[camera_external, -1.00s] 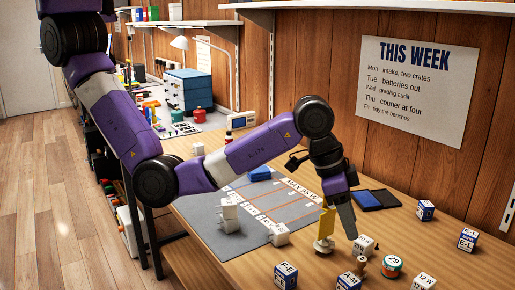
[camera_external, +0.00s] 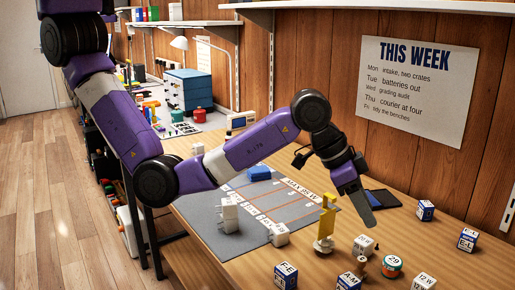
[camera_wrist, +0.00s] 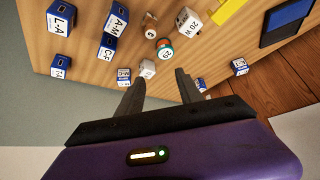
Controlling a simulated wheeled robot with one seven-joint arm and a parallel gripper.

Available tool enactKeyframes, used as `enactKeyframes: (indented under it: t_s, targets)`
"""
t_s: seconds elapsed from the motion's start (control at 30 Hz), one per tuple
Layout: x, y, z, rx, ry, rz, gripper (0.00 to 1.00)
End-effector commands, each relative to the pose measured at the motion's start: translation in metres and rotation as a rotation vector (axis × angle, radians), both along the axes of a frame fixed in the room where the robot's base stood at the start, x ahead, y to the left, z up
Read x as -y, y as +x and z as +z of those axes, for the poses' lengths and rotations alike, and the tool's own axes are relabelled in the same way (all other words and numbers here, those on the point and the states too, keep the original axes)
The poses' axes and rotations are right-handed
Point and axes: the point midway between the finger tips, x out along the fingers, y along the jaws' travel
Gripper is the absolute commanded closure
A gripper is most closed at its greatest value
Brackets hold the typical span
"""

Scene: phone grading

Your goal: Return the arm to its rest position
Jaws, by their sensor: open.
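My purple arm reaches over the wooden bench (camera_external: 420,210). My gripper (camera_external: 366,212) hangs above the bench, pointing down and a little right, above the loose blocks and right of an upright yellow piece (camera_external: 326,218) on a pale base. In the wrist view my gripper (camera_wrist: 160,82) has its two dark fingers spread apart, with nothing held between them. A small white block (camera_wrist: 147,68) shows beyond the fingertips, apart from them.
Several labelled blue-and-white blocks (camera_external: 286,275) and a round green-and-orange piece (camera_external: 392,265) lie around the front. A grey mat (camera_external: 205,215) with white blocks lies left. A dark flat tray (camera_external: 384,201) lies behind the gripper. The wall and shelf bound the back.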

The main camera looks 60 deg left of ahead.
Motion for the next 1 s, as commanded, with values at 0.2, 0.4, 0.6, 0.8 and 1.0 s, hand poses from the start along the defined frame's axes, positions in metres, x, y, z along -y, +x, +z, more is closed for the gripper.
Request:
enactKeyframes:
  t_s: [0.2, 0.4, 0.6, 0.8, 1.0]
  targets:
    - [0.010, 0.036, 0.045, 0.258, -0.200, 0.030, 0.57]
    - [-0.042, 0.063, 0.050, 0.485, -0.311, 0.076, 0.57]
    - [-0.123, 0.064, 0.041, 0.678, -0.379, 0.111, 0.57]
    - [-0.207, 0.037, 0.031, 0.812, -0.422, 0.139, 0.57]
    - [-0.284, -0.011, 0.024, 0.894, -0.451, 0.177, 0.57]
